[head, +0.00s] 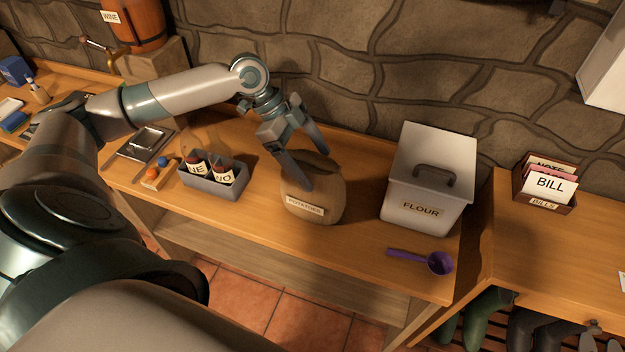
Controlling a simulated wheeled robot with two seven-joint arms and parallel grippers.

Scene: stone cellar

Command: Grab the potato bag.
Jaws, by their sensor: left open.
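The potato bag (325,203) is a tan, rounded sack with a label reading "POTATOES". It stands on the wooden bench in the middle of the head view. My left gripper (307,171) is open at the top of the bag, its fingers pointing down and covering part of the bag's upper left side. I cannot tell whether the fingers touch the bag. My right gripper is not in view.
A grey caddy (213,189) with bottles stands left of the bag. A white flour bin (432,178) stands to its right, with a purple scoop (424,260) in front. The bench (358,240) is bare between bag and bin. A stone wall (345,55) rises behind.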

